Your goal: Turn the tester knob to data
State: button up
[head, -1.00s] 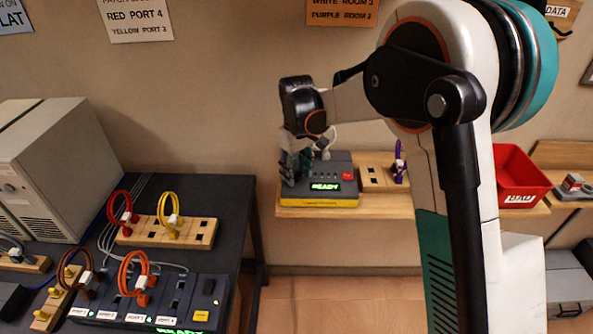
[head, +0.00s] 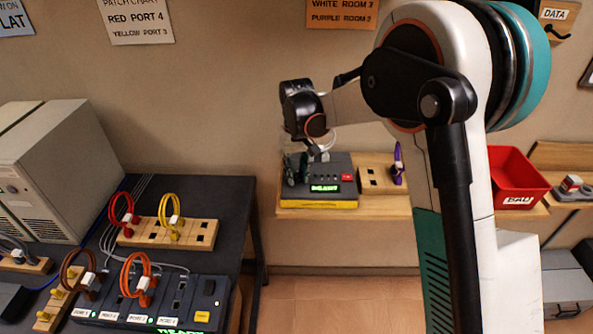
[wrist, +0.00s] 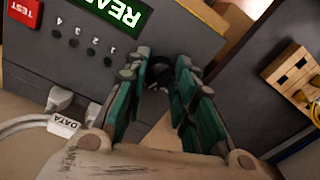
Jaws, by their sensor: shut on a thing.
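The tester (head: 340,168) is a grey box with a yellow base on the wall shelf, with a lit green READY display and a red TEST button. It also shows upside down in the wrist view (wrist: 165,25). My gripper (head: 296,170) is at the tester's left end. In the wrist view, the green-padded fingers of my gripper (wrist: 170,72) are shut on the dark knob (wrist: 158,73). The fingers hide most of the knob, so its pointer cannot be read. A cable tagged DATA (wrist: 65,123) is plugged into the tester's side.
A wooden block with a purple cable (head: 398,165) stands right of the tester. A red bin (head: 514,180) is further right on the shelf. A dark table (head: 228,195) at left holds socket blocks, looped cables and a large beige computer case (head: 50,165).

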aim_at(296, 173)
jog(key=m, duration=0.5)
jog(key=shift+m+p, duration=0.3)
jog(key=shift+p, duration=0.1)
dwell(0.3)
jog(key=o, duration=1.1)
notch_tip(296, 173, up, 12)
